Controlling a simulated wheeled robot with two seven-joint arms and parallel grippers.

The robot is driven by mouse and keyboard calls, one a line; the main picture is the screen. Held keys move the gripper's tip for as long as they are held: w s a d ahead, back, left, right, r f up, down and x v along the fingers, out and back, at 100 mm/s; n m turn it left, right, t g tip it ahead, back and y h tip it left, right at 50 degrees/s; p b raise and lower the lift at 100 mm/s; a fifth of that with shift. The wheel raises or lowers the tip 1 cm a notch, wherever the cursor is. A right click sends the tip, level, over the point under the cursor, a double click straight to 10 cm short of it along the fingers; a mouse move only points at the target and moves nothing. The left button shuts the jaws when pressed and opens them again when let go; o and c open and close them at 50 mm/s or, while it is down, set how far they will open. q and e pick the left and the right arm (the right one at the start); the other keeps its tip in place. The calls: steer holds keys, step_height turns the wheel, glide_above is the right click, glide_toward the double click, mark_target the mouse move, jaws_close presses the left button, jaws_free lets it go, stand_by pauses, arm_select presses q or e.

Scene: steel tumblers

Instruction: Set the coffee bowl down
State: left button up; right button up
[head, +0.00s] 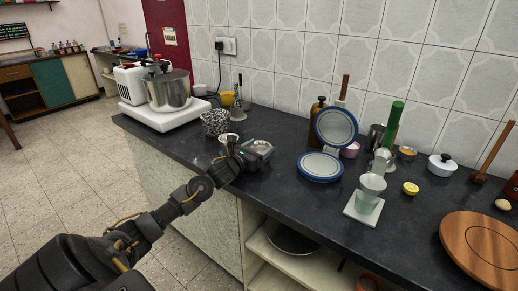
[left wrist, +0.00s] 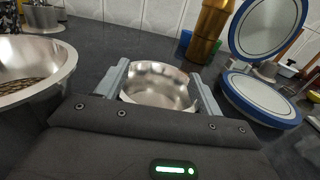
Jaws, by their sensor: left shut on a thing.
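My left gripper (head: 258,150) is shut on a shiny steel bowl, taken as the coffee bowl (left wrist: 155,84), with one finger on each side. In the left wrist view the bowl sits between the fingers of my left gripper (left wrist: 162,85); its inside looks bare and reflective. In the head view the gripper is low over the dark counter (head: 285,180); I cannot tell whether the bowl touches it. Another steel bowl (left wrist: 35,72) is just left, with a brown patterned bottom; it also shows in the head view (head: 228,139). My right gripper is not in view.
A blue-rimmed round plate (head: 320,167) lies to the right, with a similar disc (head: 336,126) upright behind it. A speckled cup (head: 215,122) and a steel pot (head: 168,91) on a white base stand left. A dripper (head: 371,186) stands further right. Counter in front is clear.

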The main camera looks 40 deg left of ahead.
arm_select(q)
steer(key=o, duration=0.8)
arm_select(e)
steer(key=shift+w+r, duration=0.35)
arm_select(q)
steer(key=shift+r, duration=0.15)
steer(key=s, duration=1.2)
steer(key=shift+d, duration=0.1)
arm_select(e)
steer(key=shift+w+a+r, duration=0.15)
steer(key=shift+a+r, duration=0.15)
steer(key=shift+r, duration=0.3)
arm_select(q)
steer(key=shift+d, duration=0.1)
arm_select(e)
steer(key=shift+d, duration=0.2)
